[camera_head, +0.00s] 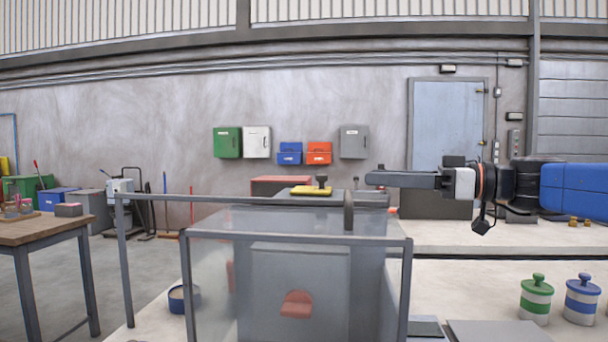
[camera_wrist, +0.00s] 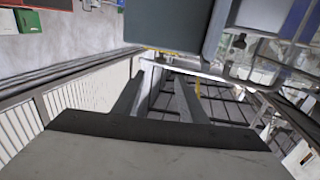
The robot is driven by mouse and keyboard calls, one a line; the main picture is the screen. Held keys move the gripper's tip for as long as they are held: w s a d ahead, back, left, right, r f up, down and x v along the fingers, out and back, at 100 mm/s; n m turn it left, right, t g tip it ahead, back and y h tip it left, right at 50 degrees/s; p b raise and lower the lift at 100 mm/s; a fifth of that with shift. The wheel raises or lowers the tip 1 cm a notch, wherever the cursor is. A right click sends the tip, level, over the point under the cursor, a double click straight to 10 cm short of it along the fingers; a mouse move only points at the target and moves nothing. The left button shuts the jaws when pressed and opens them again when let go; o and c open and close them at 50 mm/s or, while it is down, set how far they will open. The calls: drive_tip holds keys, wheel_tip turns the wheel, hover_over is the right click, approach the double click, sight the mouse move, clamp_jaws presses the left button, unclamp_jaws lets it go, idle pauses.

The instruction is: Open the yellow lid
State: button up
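The yellow lid (camera_head: 311,191) is a small flat plate with a black knob (camera_head: 322,180) on it. It lies flat on top of the grey machine (camera_head: 300,262) in the head view and looks shut. My gripper (camera_head: 370,179) is to the right of the lid, at about knob height, pointing left and apart from it. In the wrist view my gripper (camera_wrist: 158,84) shows two fingers with a gap between them and nothing held. I cannot clearly make out the lid in the wrist view.
A grey rail frame with clear panels (camera_head: 296,236) stands in front of the machine. Green (camera_head: 536,299) and blue (camera_head: 581,300) striped jars stand at the right. A wooden table (camera_head: 45,229) is at the left.

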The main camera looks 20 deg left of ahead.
sight(304, 188)
drive_tip(key=a, duration=1.6)
drive_tip(key=shift+w+a, duration=0.15)
drive_tip(key=shift+a, duration=0.2)
